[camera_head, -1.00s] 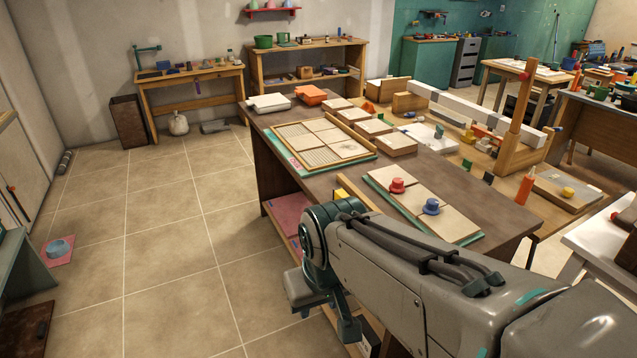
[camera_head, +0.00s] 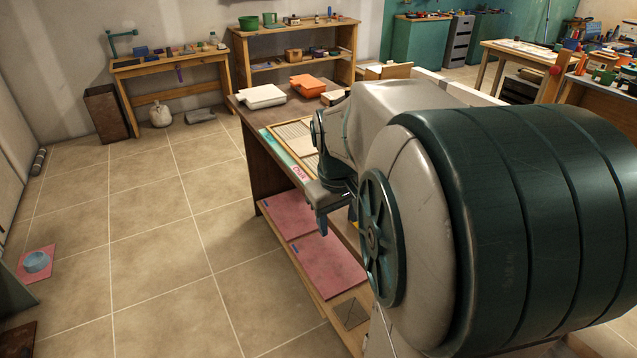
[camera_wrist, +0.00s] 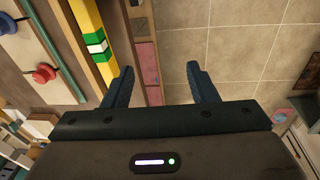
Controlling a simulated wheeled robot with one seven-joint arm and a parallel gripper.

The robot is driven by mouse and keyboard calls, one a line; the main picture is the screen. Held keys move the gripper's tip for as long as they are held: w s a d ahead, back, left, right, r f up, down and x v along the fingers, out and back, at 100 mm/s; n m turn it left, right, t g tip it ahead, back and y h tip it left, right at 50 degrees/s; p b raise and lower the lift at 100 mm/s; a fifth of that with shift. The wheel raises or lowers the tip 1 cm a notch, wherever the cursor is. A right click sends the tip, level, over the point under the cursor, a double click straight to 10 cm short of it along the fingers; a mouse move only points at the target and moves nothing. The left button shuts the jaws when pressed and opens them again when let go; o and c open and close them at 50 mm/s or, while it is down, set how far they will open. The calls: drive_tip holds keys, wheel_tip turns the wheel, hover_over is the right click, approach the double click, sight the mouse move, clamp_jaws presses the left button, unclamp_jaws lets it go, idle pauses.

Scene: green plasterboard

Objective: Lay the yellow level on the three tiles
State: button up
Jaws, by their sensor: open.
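The yellow level (camera_wrist: 84,12), with green and white bands, shows in the wrist view just left of my gripper's left finger. It lies along the brown workbench's edge, apart from the fingers as far as I can tell. My gripper (camera_wrist: 160,82) is open and empty, with bench edge and floor between its fingers. In the head view my gripper (camera_head: 322,215) hangs beside the bench's left side, and my arm hides most of the benchtop. Pale tiles (camera_wrist: 34,45) on a board lie left of the level in the wrist view. A tile board (camera_head: 285,146) is partly visible in the head view.
A red knob (camera_wrist: 44,73) and a blue knob (camera_wrist: 10,23) sit on the tiles. A white box (camera_head: 262,96) and an orange box (camera_head: 307,86) stand at the bench's far end. Pink panels (camera_head: 325,268) lie on the lower shelf.

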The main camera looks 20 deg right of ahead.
drive_tip(key=w+d+f+g+y+p, duration=0.1)
drive_tip(key=w+d, duration=0.1)
drive_tip(key=d, duration=0.6)
drive_tip(key=w+d+f, duration=0.2)
drive_tip(key=d, duration=0.6)
wheel_tip(320, 180, down, 8)
drive_tip(key=shift+s, duration=0.1)
drive_tip(key=shift+a+f+p, duration=0.2)
drive_tip(key=shift+f+p, duration=0.05)
drive_tip(key=shift+f, duration=1.15)
drive_tip(key=shift+a+f+p, duration=0.15)
drive_tip(key=shift+f+p, duration=0.05)
drive_tip(key=shift+f, duration=1.15)
drive_tip(key=shift+c, duration=0.3)
clamp_jaws()
drive_tip(key=shift+r, duration=0.1)
